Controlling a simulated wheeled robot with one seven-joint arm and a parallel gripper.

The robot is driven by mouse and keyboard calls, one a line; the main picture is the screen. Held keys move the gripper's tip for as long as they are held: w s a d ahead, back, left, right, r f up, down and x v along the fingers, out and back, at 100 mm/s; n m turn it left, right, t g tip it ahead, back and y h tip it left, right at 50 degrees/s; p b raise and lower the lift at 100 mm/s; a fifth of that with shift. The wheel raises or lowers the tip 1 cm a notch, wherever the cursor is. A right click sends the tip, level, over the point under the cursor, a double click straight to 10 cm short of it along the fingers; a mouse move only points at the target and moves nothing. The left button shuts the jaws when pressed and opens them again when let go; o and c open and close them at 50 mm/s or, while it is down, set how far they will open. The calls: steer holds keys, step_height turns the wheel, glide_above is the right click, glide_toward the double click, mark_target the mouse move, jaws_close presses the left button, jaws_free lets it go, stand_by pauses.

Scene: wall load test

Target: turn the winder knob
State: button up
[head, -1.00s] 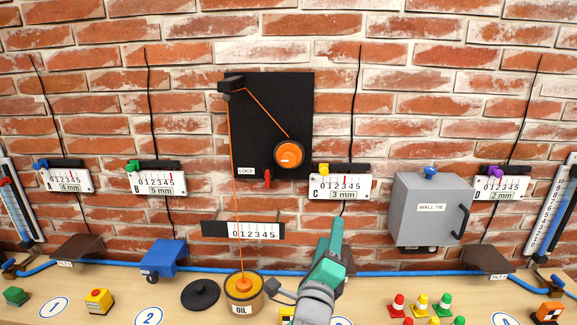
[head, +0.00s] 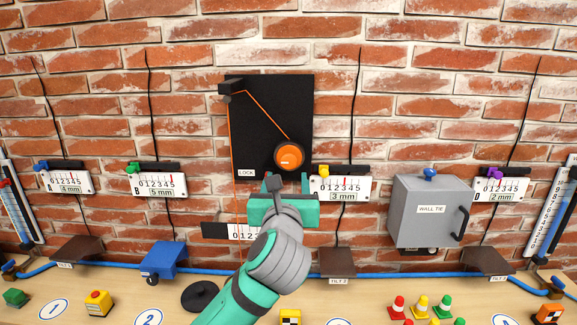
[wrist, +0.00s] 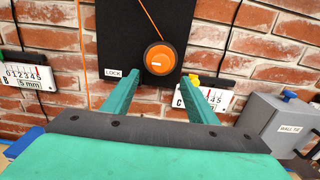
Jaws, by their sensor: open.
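The winder knob (head: 289,157) is orange with a black rim and a short white mark on its face. It sits at the lower right of the black panel (head: 268,115). An orange cord runs from it up to a black block (head: 231,87) and then down. The knob also shows in the wrist view (wrist: 160,59), ahead of and between my fingers. My gripper (head: 286,182) is open and empty, just below the knob in the head view and apart from it in the wrist view. The LOCK label (head: 246,172) shows; the red lock lever is hidden by my gripper.
Gauge C (head: 343,185) is close right of the panel, and gauge B (head: 160,184) is farther left. The grey WALL TIE box (head: 431,212) protrudes at the right. A black lid (head: 200,296) lies on the bench; my arm hides the oil pot.

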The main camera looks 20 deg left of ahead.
mark_target(289, 164)
steer(key=x, duration=1)
steer(key=shift+w+d+f, duration=0.1)
steer(key=shift+a, duration=0.2)
steer(key=shift+d, duration=0.3)
steer(key=c, duration=1.1)
